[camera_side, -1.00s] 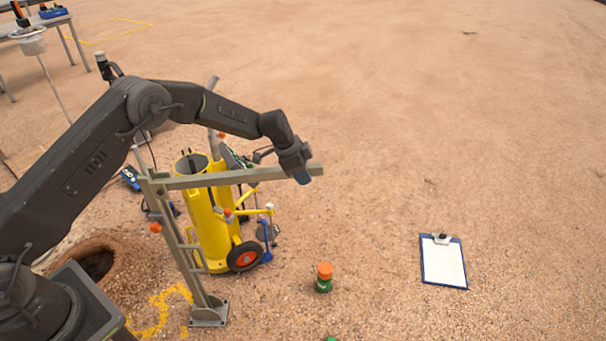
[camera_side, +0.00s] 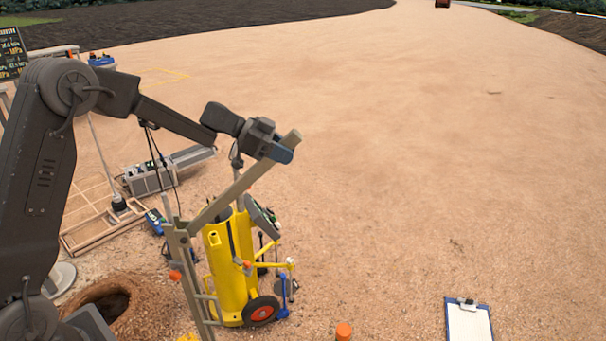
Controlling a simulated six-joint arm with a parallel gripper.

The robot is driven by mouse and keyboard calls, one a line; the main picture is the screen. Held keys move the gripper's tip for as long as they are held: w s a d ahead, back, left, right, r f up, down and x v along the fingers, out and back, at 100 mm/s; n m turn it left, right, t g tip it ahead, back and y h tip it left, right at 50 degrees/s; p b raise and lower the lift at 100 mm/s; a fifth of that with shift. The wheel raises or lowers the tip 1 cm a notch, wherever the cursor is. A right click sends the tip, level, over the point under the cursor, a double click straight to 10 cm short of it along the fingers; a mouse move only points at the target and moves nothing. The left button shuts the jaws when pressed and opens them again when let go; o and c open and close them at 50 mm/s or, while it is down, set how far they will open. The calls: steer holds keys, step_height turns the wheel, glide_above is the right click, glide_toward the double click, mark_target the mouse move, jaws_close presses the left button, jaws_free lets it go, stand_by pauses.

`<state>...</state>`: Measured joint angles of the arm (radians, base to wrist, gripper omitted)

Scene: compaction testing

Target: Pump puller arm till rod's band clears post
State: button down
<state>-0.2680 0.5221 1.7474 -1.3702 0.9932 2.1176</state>
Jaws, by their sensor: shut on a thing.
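The puller arm (camera_side: 226,196) is a grey-olive bar that slopes up to the right from the top of an upright grey post (camera_side: 195,285). My gripper (camera_side: 279,152) is shut on the bar's raised outer end, above and right of a yellow wheeled unit (camera_side: 230,270). The jaws are seen side-on and partly hide the bar there. An orange knob (camera_side: 175,275) shows beside the post. I cannot clearly make out the rod's band against the post.
An open hole (camera_side: 105,300) lies left of the post. A clipboard (camera_side: 468,320) and an orange-capped bottle (camera_side: 344,331) are on the ground at the lower right. A grey case (camera_side: 150,180) stands behind.

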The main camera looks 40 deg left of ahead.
steer(key=shift+s+a+r+t+h, duration=0.15)
steer(key=shift+s+a+r+h, duration=0.2)
steer(key=shift+a+r, duration=0.3)
steer(key=shift+s+a+r+t+h, duration=0.15)
steer(key=shift+s+a+r, duration=0.3)
steer(key=shift+r, duration=0.25)
steer(key=c, duration=0.8)
jaws_free()
steer(key=shift+c, duration=0.2)
steer(key=v, duration=1.3)
steer(key=shift+s+a, duration=0.2)
steer(key=shift+a, duration=0.1)
steer(key=shift+d+r, duration=0.1)
